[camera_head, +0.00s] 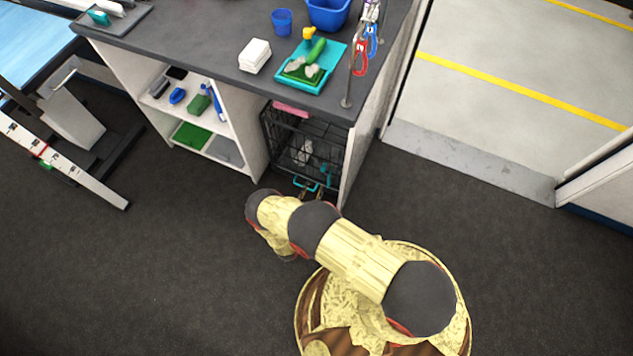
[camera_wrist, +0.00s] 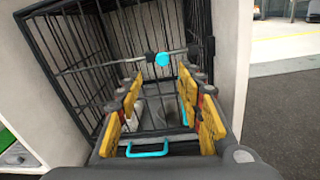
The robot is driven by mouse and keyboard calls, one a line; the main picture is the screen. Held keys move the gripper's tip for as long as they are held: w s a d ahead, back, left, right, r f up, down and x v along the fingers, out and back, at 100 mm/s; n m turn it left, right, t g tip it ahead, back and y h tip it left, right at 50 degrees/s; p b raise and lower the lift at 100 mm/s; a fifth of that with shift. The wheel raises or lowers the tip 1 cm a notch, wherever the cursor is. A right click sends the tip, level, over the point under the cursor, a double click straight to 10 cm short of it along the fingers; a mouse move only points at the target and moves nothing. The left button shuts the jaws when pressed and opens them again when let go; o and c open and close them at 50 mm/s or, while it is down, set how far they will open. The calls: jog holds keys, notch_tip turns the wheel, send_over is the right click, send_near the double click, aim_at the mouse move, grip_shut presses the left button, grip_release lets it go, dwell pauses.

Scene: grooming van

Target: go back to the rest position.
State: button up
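My gripper (camera_wrist: 161,82) is open, its two yellow-padded fingers spread apart with nothing visibly held between them. It points at a black wire crate (camera_wrist: 68,50) under the counter. A teal knob (camera_wrist: 162,59) on a crossbar shows beyond the fingertips, and a teal handle (camera_wrist: 147,150) shows low between the fingers. In the head view my gripper (camera_head: 313,194) is low, just in front of the crate (camera_head: 275,140), close to its teal handle (camera_head: 307,184). My forearm partly hides it. I cannot tell whether the fingers touch the crate.
The grey counter (camera_head: 190,40) holds a teal tray (camera_head: 318,85), a white stack (camera_head: 255,56), a blue cup (camera_head: 282,21) and a blue bin (camera_head: 328,13). A shelf (camera_head: 215,120) with brushes stands left of the crate. Dark floor (camera_head: 140,260) is clear at left. A doorway (camera_head: 500,90) is at right.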

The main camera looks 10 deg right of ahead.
jog(key=shift+s+a, duration=0.3)
jog(key=shift+s, duration=0.2)
jog(key=shift+f, duration=0.1)
